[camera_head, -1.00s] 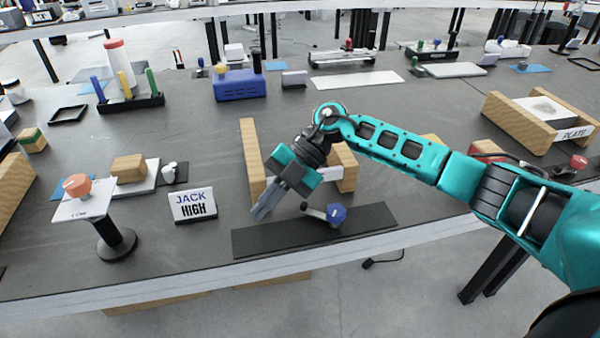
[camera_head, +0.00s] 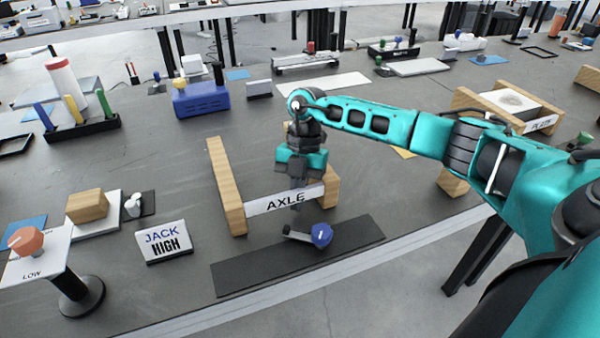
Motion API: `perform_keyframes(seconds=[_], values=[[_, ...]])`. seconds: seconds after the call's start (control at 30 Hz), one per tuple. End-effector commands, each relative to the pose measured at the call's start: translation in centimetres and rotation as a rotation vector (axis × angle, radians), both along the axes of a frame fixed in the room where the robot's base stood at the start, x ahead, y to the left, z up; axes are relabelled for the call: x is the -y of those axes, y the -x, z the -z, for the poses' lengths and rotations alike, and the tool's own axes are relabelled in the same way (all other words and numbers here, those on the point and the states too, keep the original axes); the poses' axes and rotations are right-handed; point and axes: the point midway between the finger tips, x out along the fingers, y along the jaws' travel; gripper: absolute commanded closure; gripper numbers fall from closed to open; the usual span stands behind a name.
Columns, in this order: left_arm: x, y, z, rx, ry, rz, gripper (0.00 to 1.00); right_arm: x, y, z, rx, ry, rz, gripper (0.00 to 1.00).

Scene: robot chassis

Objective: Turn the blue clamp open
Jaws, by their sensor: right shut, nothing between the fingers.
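The blue clamp (camera_head: 321,235) sits on a dark flat strip (camera_head: 240,277) near the table's front edge. Its grey lever points left from the blue knob, toward the strip's left end. My right gripper (camera_head: 298,206) points down in front of the AXLE sign (camera_head: 268,203), behind and slightly left of the clamp in the picture. Its fingers are closed and empty. They look apart from the clamp and its lever, though their exact height is hard to tell. My left gripper is out of view.
Wooden rails (camera_head: 225,185) flank the AXLE sign close behind the clamp. The table between JACK HIGH and the strip is bare.

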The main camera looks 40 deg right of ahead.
Motion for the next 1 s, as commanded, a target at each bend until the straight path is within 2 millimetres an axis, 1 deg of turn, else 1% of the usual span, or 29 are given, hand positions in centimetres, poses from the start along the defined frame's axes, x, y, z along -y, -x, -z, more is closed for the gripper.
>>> perform_keyframes(seconds=[0.03, 0.2, 0.37, 0.77, 1.0], values=[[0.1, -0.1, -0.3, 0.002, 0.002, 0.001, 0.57, -0.6, 0.5, 0.3, 0.000, -0.001, -0.004, 1.00], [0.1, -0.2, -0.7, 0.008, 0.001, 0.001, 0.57, -2.3, 1.8, 0.1, 0.000, -0.001, -0.003, 1.00], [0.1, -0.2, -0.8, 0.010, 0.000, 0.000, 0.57, -3.1, 2.5, 0.2, 0.000, -0.001, -0.002, 1.00], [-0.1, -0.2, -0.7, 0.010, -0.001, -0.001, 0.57, -3.2, 2.6, 0.2, 0.001, -0.002, -0.001, 1.00], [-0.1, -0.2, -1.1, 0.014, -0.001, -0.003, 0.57, -2.6, 3.1, 0.0, 0.000, -0.001, -0.026, 1.00]])
